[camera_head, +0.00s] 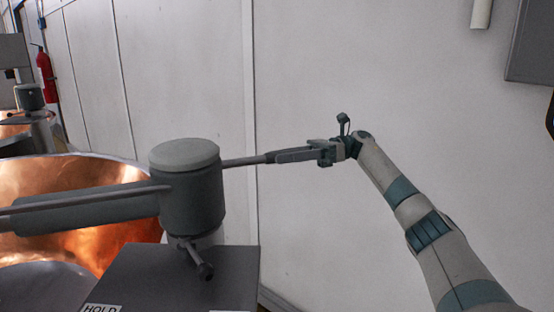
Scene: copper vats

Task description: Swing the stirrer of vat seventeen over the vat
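The stirrer has a grey round hub (190,200) with a lighter cap. Its long arm (90,205) reaches left from the hub, across the front of an open copper vat (70,175). A thin handle rod (245,161) sticks out of the hub to the right. My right gripper (303,155) is at the outer end of this rod, its fingers lined up along it and apparently closed around it. The fingers hide the rod's end. No vat number is readable. My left gripper is not in view.
A dark pedestal (190,275) with a "HOLD" label stands under the hub, and a small knobbed lever (203,268) juts out above it. A second vat with its own hub (30,97) and a red fire extinguisher (46,75) are at the far left. A pale wall (400,70) stands behind.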

